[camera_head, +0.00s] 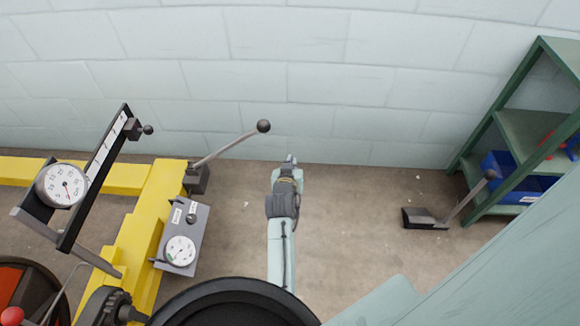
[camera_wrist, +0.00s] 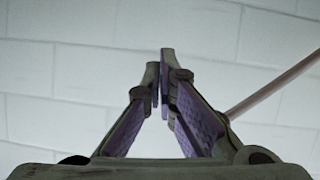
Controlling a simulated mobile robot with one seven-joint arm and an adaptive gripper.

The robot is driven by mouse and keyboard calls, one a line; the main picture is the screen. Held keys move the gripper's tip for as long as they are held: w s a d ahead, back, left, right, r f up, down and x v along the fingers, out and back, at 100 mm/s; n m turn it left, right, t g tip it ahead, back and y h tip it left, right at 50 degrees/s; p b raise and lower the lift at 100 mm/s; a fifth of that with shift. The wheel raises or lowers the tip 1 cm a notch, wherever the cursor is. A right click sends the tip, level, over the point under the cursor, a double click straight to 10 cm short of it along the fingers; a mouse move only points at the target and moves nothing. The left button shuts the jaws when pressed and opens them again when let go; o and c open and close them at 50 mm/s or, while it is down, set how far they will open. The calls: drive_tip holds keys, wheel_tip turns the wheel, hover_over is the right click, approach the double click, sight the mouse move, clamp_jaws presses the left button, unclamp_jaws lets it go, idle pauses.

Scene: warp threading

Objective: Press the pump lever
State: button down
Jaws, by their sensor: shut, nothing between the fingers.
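A grey lever (camera_head: 228,147) with a dark ball knob rises to the right from a dark block on the yellow frame. A second lever (camera_head: 463,199) with a dark knob stands on a dark base on the floor at the right. I cannot tell by label which is the pump lever. My gripper (camera_head: 290,160) is shut and empty, just below and right of the first lever's knob in the picture. In the wrist view my gripper (camera_wrist: 165,85) has its fingertips together against the wall. A slanted rod (camera_wrist: 270,85) passes right of the fingers, apparently the first lever; its knob is not visible there.
The yellow frame (camera_head: 125,178) at left carries a grey box with a gauge (camera_head: 180,250) and a tilted black panel with a dial (camera_head: 62,185). A green shelf (camera_head: 490,135) with a blue bin (camera_head: 525,185) stands at right. The pale block wall (camera_head: 330,60) lies behind. Floor between is clear.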

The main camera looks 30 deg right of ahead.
drive_tip(key=shift+v, duration=1.7)
drive_tip(key=shift+w+r, duration=0.1)
